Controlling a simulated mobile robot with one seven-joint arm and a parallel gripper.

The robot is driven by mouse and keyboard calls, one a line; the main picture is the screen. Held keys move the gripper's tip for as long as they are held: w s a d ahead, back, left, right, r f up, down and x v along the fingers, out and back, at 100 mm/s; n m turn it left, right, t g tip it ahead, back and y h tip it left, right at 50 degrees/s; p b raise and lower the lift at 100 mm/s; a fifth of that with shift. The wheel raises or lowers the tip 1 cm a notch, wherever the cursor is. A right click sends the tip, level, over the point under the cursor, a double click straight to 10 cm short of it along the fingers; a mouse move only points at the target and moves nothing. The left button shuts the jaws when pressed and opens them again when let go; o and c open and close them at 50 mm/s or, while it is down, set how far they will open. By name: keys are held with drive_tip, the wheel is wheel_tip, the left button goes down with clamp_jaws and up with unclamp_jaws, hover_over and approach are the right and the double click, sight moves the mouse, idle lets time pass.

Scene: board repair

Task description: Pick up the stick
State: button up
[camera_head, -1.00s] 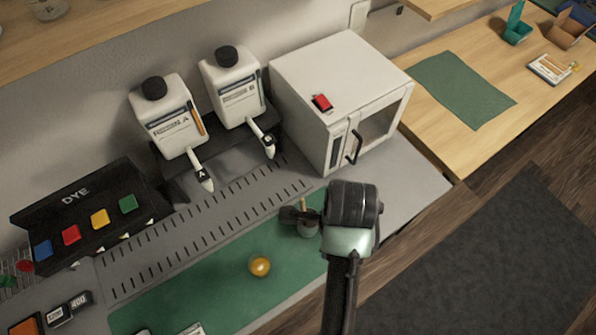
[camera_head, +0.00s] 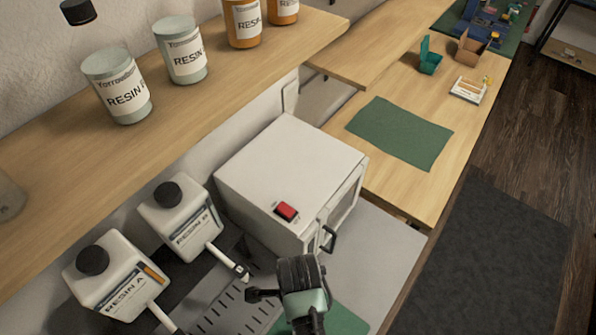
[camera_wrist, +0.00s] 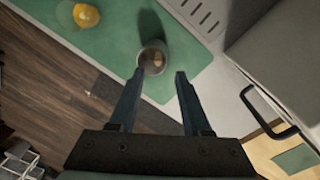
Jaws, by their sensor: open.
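In the wrist view a small grey cup (camera_wrist: 143,59) stands on the green mat (camera_wrist: 110,45). A short tan shape inside the cup looks like the stick (camera_wrist: 155,62), seen nearly end-on. My gripper (camera_wrist: 160,74) is open and empty, its two fingers pointing toward the cup. The cup lies just beyond the fingertips, nearer the left finger; I cannot tell the exact gap. In the head view my gripper (camera_head: 255,295) is low in the picture, in front of the white oven, and the cup and stick are not visible there.
A white oven (camera_head: 290,170) with a dark door handle (camera_wrist: 268,112) stands close to my gripper. Resin bottles (camera_head: 180,222) stand to its left, below a wooden shelf (camera_head: 200,110) with cans. A yellow ball (camera_wrist: 86,16) lies on the mat. A wooden table (camera_head: 400,190) is at right.

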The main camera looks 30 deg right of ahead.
drive_tip(key=f, duration=0.3)
drive_tip(key=a+f+p, duration=0.1)
drive_tip(key=f, duration=0.1)
drive_tip(key=shift+s, duration=0.2)
drive_tip(key=shift+f, duration=0.65)
drive_tip(key=shift+c, duration=0.2)
clamp_jaws()
